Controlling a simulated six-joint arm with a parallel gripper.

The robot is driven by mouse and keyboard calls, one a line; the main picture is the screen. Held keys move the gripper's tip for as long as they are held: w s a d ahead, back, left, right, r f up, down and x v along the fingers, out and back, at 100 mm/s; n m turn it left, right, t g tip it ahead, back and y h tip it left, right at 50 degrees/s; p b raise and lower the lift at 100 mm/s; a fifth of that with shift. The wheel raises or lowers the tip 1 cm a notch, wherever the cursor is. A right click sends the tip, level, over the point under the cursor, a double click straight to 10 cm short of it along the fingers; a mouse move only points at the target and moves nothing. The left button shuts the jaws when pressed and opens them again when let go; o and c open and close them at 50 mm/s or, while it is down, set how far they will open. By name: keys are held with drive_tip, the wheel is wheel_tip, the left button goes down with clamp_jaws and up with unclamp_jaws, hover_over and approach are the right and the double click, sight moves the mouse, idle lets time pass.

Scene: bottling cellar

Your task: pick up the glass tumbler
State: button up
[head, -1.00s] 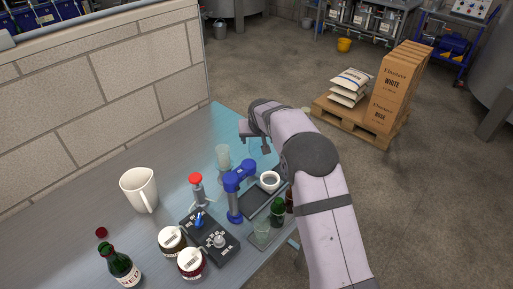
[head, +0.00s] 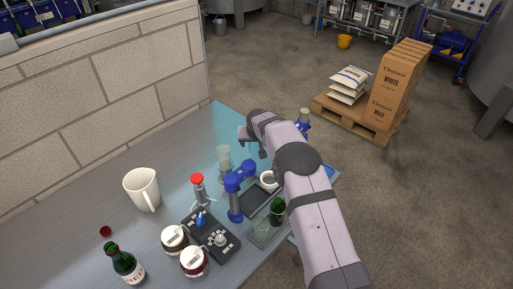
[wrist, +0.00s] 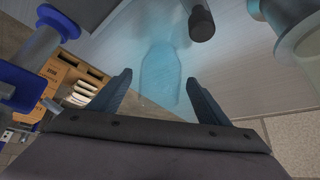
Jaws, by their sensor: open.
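My gripper (head: 252,145) is over the far end of the table, well beyond this tumbler. In the wrist view my gripper (wrist: 157,80) is open, with its two dark fingers apart. A faint, pale blue, bottle-shaped see-through form (wrist: 160,75) shows between and beyond the fingers. I cannot tell whether it is a solid thing or light on the table. Nothing is visibly held.
A tall frosted cylinder (head: 224,158), a blue stand (head: 237,190) and a cup of dark liquid (head: 268,181) stand close to my gripper. A white mug (head: 143,188), two jars (head: 194,262) and a dark bottle (head: 124,263) stand nearer. The table (head: 80,195) is clear at the left.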

drive_tip(key=shift+c, duration=0.3)
drive_tip(key=c, duration=1.1)
drive_tip(key=shift+r, duration=0.1)
